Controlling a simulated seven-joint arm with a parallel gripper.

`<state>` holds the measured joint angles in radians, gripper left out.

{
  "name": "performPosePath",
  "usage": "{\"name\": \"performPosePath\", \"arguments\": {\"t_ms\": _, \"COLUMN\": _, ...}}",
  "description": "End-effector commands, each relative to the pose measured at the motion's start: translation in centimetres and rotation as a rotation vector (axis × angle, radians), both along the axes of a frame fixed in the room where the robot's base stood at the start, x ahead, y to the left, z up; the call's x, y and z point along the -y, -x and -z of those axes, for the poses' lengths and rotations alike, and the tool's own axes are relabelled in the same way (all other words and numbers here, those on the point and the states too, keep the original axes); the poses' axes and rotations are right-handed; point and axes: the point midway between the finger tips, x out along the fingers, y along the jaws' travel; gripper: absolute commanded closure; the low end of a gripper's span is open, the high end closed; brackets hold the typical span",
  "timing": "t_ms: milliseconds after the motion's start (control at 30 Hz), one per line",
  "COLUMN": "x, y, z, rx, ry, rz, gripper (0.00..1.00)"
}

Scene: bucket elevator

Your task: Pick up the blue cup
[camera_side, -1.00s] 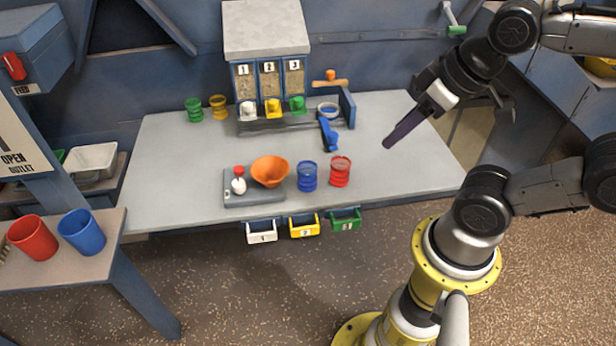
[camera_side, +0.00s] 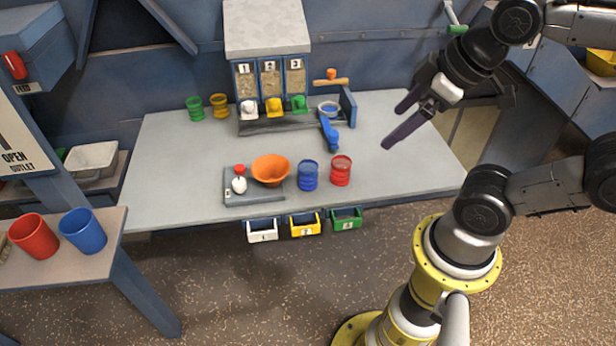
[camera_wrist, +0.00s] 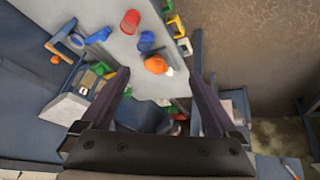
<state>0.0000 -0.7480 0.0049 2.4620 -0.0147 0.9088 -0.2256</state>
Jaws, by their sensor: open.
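A blue ribbed cup (camera_side: 308,176) stands upright on the grey table (camera_side: 170,165), between an orange bowl (camera_side: 270,170) and a red ribbed cup (camera_side: 341,171). It also shows small in the wrist view (camera_wrist: 146,41). A second blue cup (camera_side: 83,232), smooth and plain, stands on the left side bench beside a plain red cup (camera_side: 34,237). My gripper (camera_side: 394,125) is open and empty, in the air over the table's right side, apart from both blue cups. Its two spread fingers also show in the wrist view (camera_wrist: 160,75).
A dispenser with three numbered bins (camera_side: 268,76) stands at the back, beside a blue lever (camera_side: 328,132). Small numbered trays (camera_side: 304,226) hang on the front edge. The table's right side is clear.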

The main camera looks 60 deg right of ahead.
Motion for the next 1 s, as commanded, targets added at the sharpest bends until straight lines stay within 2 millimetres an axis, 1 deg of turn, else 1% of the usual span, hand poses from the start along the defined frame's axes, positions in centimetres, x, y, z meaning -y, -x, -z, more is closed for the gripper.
{"name": "performPosePath", "arguments": {"t_ms": 33, "x": 0.1, "y": -0.7, "z": -0.7, "rx": 0.001, "ry": 0.040, "rz": -0.058, "gripper": 0.05}}
{"name": "performPosePath", "arguments": {"t_ms": 100, "x": 0.4, "y": -2.0, "z": -1.4, "rx": -0.014, "ry": 0.102, "rz": -0.149, "gripper": 0.05}}
{"name": "performPosePath", "arguments": {"t_ms": 167, "x": 0.6, "y": -3.4, "z": -1.9, "rx": -0.036, "ry": 0.156, "rz": -0.232, "gripper": 0.05}}
{"name": "performPosePath", "arguments": {"t_ms": 233, "x": 0.8, "y": -5.2, "z": -2.2, "rx": -0.070, "ry": 0.216, "rz": -0.327, "gripper": 0.05}}
{"name": "performPosePath", "arguments": {"t_ms": 367, "x": 1.2, "y": -9.1, "z": -2.1, "rx": -0.146, "ry": 0.309, "rz": -0.502, "gripper": 0.05}}
{"name": "performPosePath", "arguments": {"t_ms": 433, "x": 1.4, "y": -11.4, "z": -1.4, "rx": -0.197, "ry": 0.350, "rz": -0.599, "gripper": 0.05}}
{"name": "performPosePath", "arguments": {"t_ms": 500, "x": 1.6, "y": -13.8, "z": -0.2, "rx": -0.253, "ry": 0.383, "rz": -0.694, "gripper": 0.05}}
{"name": "performPosePath", "arguments": {"t_ms": 567, "x": 1.8, "y": -15.7, "z": 1.0, "rx": -0.301, "ry": 0.404, "rz": -0.768, "gripper": 0.05}}
{"name": "performPosePath", "arguments": {"t_ms": 600, "x": 1.8, "y": -17.0, "z": 2.0, "rx": -0.332, "ry": 0.412, "rz": -0.813, "gripper": 0.05}}
{"name": "performPosePath", "arguments": {"t_ms": 733, "x": 2.0, "y": -20.2, "z": 5.9, "rx": -0.431, "ry": 0.419, "rz": -0.922, "gripper": 0.05}}
{"name": "performPosePath", "arguments": {"t_ms": 833, "x": 2.1, "y": -21.7, "z": 8.8, "rx": -0.495, "ry": 0.401, "rz": -0.954, "gripper": 0.05}}
{"name": "performPosePath", "arguments": {"t_ms": 900, "x": 2.1, "y": -22.1, "z": 10.6, "rx": -0.532, "ry": 0.385, "rz": -0.964, "gripper": 0.05}}
{"name": "performPosePath", "arguments": {"t_ms": 1000, "x": 2.0, "y": -22.0, "z": 12.3, "rx": -0.571, "ry": 0.366, "rz": -0.974, "gripper": 0.05}}
